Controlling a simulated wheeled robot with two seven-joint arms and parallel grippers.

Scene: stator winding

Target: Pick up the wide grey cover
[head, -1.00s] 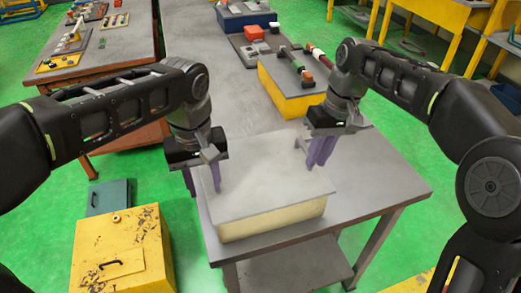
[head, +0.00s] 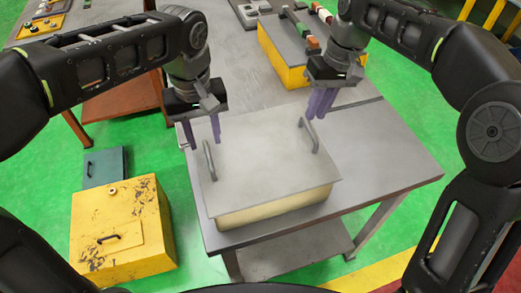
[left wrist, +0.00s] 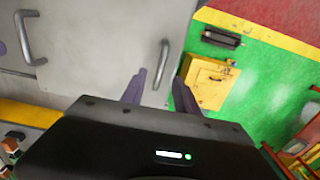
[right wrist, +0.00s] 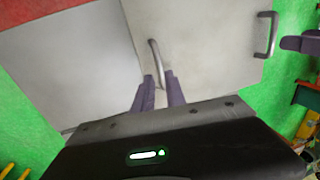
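The wide grey cover (head: 255,165) is a flat plate lying on a cream box (head: 270,210), with an upright bar handle at each side. My left gripper (head: 203,135) is open and empty above the cover's far left corner, beyond the left handle (head: 209,160). That handle shows near its fingers in the left wrist view (left wrist: 162,65). My right gripper (head: 321,103) is open, fingers fairly close together, above and beyond the right handle (head: 308,135). In the right wrist view this handle (right wrist: 155,62) appears just ahead of and between the fingertips, apparently apart from them.
The box stands on a grey table (head: 385,150) with free room to its right. A yellow box (head: 285,60) with small parts stands farther back. A yellow cabinet (head: 120,230) and a teal box (head: 105,167) stand on the green floor at left.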

